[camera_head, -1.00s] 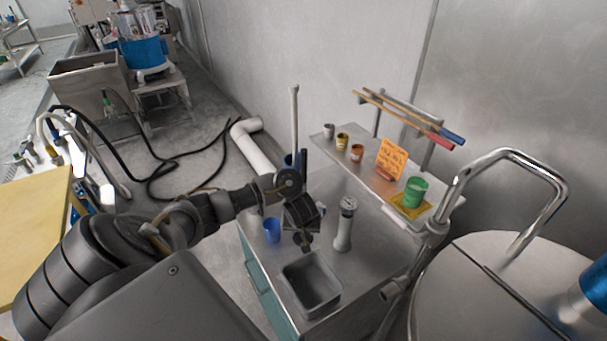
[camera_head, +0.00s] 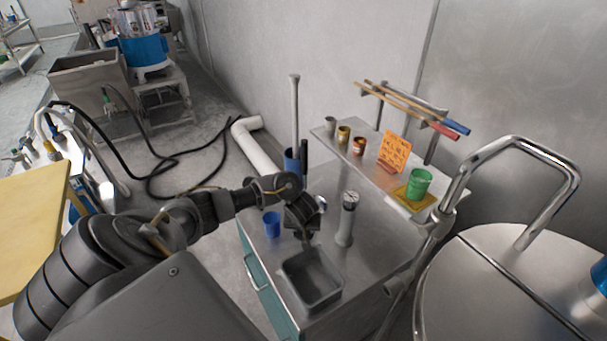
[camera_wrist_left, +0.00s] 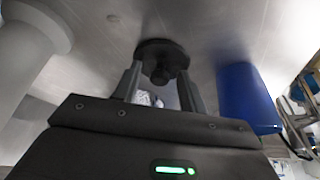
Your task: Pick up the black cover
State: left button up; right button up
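The black cover (camera_wrist_left: 162,52) is a dark round disc with a small knob, lying on the steel cabinet top in the left wrist view. In the head view my gripper mostly hides it. My left gripper (camera_wrist_left: 163,92) points at the cover, with one finger on each side of the knob. The fingers stand apart, with a visible gap to the knob, so it is open and empty. In the head view my left gripper (camera_head: 305,232) hangs low over the cabinet top (camera_head: 375,235), between the blue cup and the silver grinder (camera_head: 347,220). My right gripper is not in view.
A blue cup (camera_head: 271,226) stands left of the gripper. A grey metal tray (camera_head: 312,290) lies just in front. A tall blue container (camera_head: 291,162) stands behind. A shelf with small cups and a green cup (camera_head: 418,184) is at the back right.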

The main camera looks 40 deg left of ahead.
pick_arm(q)
grip_shut()
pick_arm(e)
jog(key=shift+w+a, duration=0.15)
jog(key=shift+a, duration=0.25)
